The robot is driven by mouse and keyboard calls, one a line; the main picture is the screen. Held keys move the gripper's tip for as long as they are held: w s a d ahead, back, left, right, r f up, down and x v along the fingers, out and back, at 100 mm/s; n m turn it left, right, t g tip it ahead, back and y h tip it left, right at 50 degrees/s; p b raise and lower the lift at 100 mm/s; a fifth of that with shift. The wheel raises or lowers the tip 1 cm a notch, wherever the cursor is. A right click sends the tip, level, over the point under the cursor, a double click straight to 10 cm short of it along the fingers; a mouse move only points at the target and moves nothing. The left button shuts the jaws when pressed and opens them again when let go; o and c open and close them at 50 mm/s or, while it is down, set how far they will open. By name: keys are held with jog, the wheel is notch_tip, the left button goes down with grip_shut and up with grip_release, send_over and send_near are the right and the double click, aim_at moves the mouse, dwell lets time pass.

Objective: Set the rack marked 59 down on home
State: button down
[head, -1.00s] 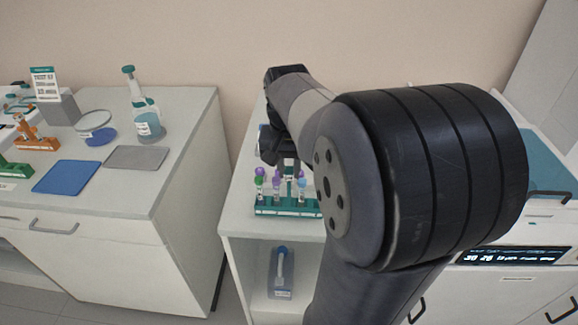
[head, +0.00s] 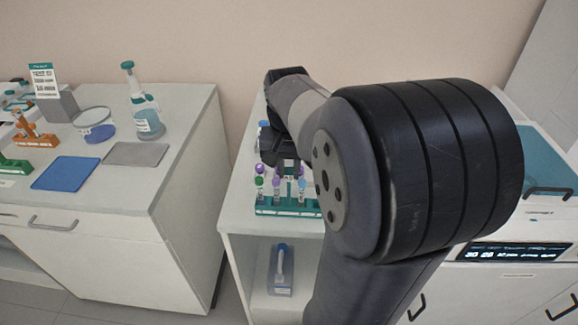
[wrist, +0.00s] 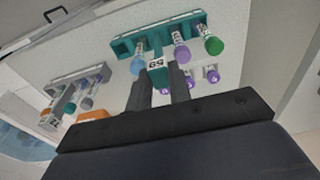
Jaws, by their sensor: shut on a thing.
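The rack marked 59 is a teal-green rack with several capped tubes, purple, green and blue. In the head view the rack (head: 285,208) is on or just over the right-hand counter near its front edge; I cannot tell if it touches. My gripper (head: 285,163) is above it, partly hidden behind my arm. In the wrist view my gripper (wrist: 165,82) is shut on the upright handle of the rack (wrist: 125,46), beside its 59 label. No place marked home can be read in these views.
In the wrist view a grey rack (wrist: 66,80) with tubes and an orange thing (wrist: 93,115) stand nearby. A gap separates the two counters.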

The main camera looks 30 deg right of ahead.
jog(key=c, duration=1.2)
grip_release()
notch_tip(320, 180, up, 11)
jog(key=s, duration=0.1)
jog(key=shift+a+f, duration=0.15)
jog(key=shift+a, duration=0.25)
jog(key=f, duration=0.7)
jog(key=w+f, duration=0.1)
jog(key=f, duration=0.2)
jog(key=shift+d+f, duration=0.35)
jog(key=shift+d, duration=0.05)
jog(key=shift+r, duration=0.45)
